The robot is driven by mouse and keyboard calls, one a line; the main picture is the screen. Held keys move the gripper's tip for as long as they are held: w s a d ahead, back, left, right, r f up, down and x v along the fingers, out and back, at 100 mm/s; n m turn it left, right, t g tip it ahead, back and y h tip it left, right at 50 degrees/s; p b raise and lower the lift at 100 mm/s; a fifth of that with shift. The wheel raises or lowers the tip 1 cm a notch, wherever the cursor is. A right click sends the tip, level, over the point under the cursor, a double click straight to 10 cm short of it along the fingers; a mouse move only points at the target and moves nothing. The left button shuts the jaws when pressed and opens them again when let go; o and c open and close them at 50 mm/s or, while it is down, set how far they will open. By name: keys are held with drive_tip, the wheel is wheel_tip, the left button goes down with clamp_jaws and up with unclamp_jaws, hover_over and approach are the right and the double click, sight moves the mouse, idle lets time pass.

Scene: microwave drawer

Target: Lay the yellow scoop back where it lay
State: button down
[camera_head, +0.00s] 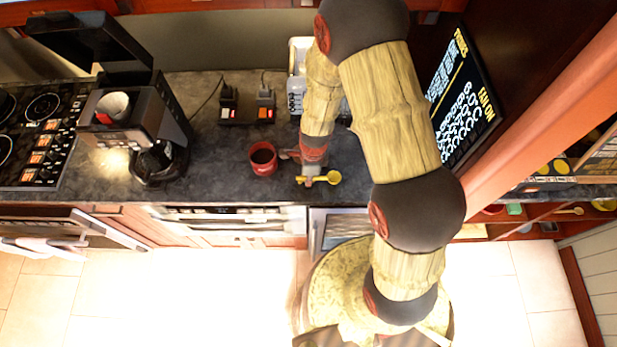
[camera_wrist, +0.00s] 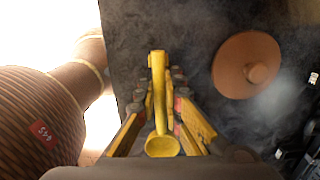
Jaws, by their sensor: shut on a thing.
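The yellow scoop (camera_wrist: 158,100) is between the fingers of my gripper (camera_wrist: 158,105) in the wrist view. Its round bowl (camera_wrist: 162,146) is close to the gripper's base and its handle reaches up past the fingertips. In the head view the scoop's bowl (camera_head: 333,177) shows to the right of my gripper (camera_head: 309,176), with the handle to the left. My gripper is shut on the scoop, over the front part of the dark counter (camera_head: 225,180). I cannot tell whether the scoop touches the counter.
A red mug (camera_head: 263,160) stands just left of my gripper. A round orange-brown thing with a knob (camera_wrist: 246,65) lies right of the scoop in the wrist view. The coffee machine (camera_head: 140,110) is further left. A dark lettered board (camera_head: 462,95) stands at right.

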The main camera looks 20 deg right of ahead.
drive_tip(key=c, duration=1.8)
unclamp_jaws()
drive_tip(key=shift+c, duration=0.2)
wheel_tip(320, 180, up, 12)
drive_tip(key=shift+s+d, duration=0.15)
drive_tip(key=shift+d, duration=0.2)
